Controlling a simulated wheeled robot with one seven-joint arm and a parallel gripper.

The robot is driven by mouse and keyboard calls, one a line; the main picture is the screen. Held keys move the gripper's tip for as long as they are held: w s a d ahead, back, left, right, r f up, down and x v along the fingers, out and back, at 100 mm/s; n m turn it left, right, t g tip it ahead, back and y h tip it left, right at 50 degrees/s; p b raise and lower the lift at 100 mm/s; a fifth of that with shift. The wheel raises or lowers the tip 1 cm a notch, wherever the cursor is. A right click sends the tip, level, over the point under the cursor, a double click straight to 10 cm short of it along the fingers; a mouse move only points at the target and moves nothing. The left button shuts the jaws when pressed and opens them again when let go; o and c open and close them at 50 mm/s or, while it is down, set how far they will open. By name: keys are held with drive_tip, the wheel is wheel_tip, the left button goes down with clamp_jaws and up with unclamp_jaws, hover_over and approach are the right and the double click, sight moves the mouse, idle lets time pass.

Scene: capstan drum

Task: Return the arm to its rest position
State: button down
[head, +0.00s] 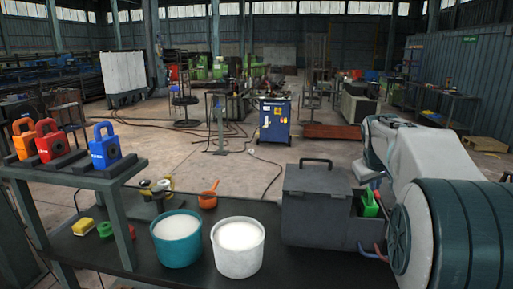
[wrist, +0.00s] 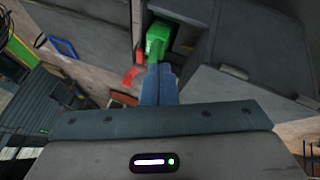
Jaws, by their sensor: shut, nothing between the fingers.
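My arm (head: 425,150) reaches in from the right edge in the head view, its pale links bent over the right end of a grey toolbox (head: 312,205). In the wrist view my gripper (wrist: 160,72) shows as two blue-grey fingers pressed together with nothing between them. Its tips point toward a green object (wrist: 158,38) in an open compartment of the toolbox (wrist: 228,85). I cannot tell the gap between the tips and the green object. The green object also shows in the head view (head: 370,203). In the head view the gripper is mostly hidden by the arm.
A teal bucket (head: 177,242) and a white bucket (head: 238,250) stand left of the toolbox on the dark bench. A raised shelf (head: 70,176) at left holds orange, red and blue padlock-shaped blocks. Open floor lies beyond.

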drive_tip(key=s+a+f+g+y, duration=0.1)
drive_tip(key=s+a+f, duration=0.3)
drive_tip(key=s, duration=0.6)
drive_tip(key=s+a+f+m+g+y, duration=0.1)
drive_tip(key=s+a+f, duration=0.4)
drive_tip(key=s, duration=0.5)
drive_tip(key=s+a+f+y, duration=0.1)
drive_tip(key=s+a+f, duration=0.4)
drive_tip(key=s, duration=0.5)
drive_tip(key=shift+s+a+m+g, duration=0.25)
drive_tip(key=shift+a+m+g, duration=0.15)
drive_tip(key=shift+a, duration=0.75)
